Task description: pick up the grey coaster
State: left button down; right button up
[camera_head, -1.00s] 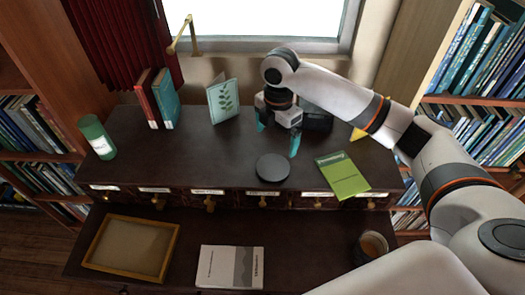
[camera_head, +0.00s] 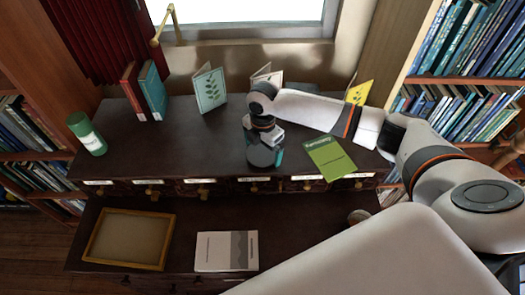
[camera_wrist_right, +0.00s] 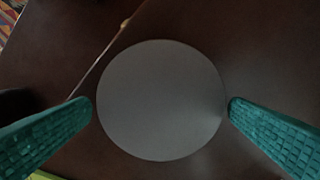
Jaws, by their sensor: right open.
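The grey coaster (camera_wrist_right: 160,100) is a round flat disc on the dark upper surface of the desk. In the right wrist view it lies between the two teal fingers of my right gripper (camera_wrist_right: 162,112), one on each side, with the jaws open. In the head view my right gripper (camera_head: 264,158) is over the coaster's place near the front edge of the upper surface and mostly hides it. I cannot tell whether the fingers touch the coaster. My left gripper is not in view.
A green booklet (camera_head: 330,158) lies just right of my right gripper. A green cylinder (camera_head: 87,134), upright books (camera_head: 145,91) and a leaf-print card (camera_head: 210,89) stand farther left. A framed tray (camera_head: 128,240) and a grey-white book (camera_head: 226,251) lie on the lower surface.

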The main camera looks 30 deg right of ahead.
jog(key=shift+f, duration=0.25)
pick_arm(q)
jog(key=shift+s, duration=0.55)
pick_arm(e)
jog(key=c, duration=0.8)
